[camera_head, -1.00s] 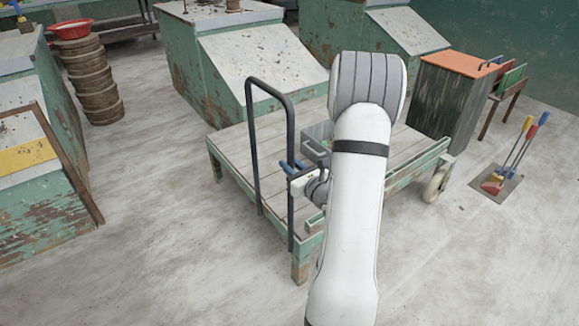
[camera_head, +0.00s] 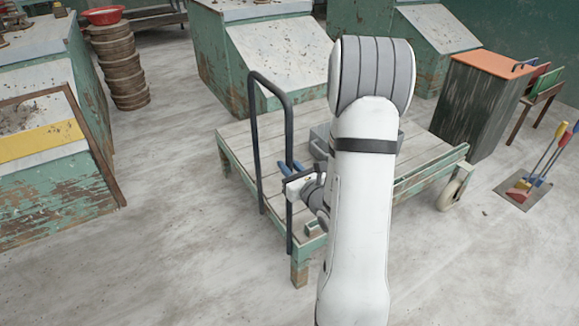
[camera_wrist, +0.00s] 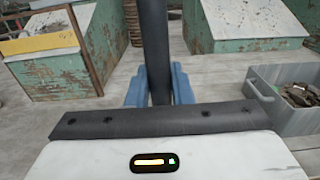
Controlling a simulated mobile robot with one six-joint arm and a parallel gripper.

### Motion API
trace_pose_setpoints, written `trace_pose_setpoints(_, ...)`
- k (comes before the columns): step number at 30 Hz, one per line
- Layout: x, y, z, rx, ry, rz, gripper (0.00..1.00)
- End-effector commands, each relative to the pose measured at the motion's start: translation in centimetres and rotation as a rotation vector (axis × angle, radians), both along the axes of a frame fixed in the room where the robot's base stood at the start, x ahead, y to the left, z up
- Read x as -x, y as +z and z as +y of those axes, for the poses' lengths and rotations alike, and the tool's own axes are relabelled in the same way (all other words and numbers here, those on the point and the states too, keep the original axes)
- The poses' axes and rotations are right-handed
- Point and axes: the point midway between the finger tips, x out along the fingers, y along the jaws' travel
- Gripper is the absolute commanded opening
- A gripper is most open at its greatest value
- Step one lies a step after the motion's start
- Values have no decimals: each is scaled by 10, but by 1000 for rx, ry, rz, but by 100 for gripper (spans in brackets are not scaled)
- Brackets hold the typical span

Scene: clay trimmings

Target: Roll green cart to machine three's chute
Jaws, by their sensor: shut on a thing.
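The green cart has a worn green frame, a plank deck (camera_head: 245,140), pale wheels and a dark tubular handle (camera_head: 254,125) at its near left end. My gripper (camera_head: 287,167) is shut on the handle's nearer upright. In the wrist view, the blue fingers (camera_wrist: 158,85) stand on both sides of the dark upright (camera_wrist: 154,40). A grey bin (camera_head: 320,143) sits on the deck, partly hidden by my arm; the wrist view shows brownish scraps in it. Green machines with sloping pale chutes stand around: one at left (camera_head: 45,195), one behind the cart (camera_head: 275,55), one farther right (camera_head: 435,30). Machine three's number is not visible.
An orange-topped cabinet (camera_head: 475,105) stands right of the cart, with brushes on a floor plate (camera_head: 525,192) nearby. Stacked round slabs (camera_head: 120,70) carry a red bowl (camera_head: 103,15). Floor is clear between the left machine and the cart, and in front.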

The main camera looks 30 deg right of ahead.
Motion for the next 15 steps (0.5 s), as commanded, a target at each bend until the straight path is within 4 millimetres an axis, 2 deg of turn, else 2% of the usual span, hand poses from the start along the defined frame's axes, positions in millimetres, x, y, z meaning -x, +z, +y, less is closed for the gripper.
trace_pose_setpoints(4, 0, 0, 1, 0, -2, 0, 0)
trace_pose_setpoints(12, 2, -1, 29, -1, 8, 1, 0)
trace_pose_setpoints(15, 0, 5, 29, -4, 5, 2, 0)
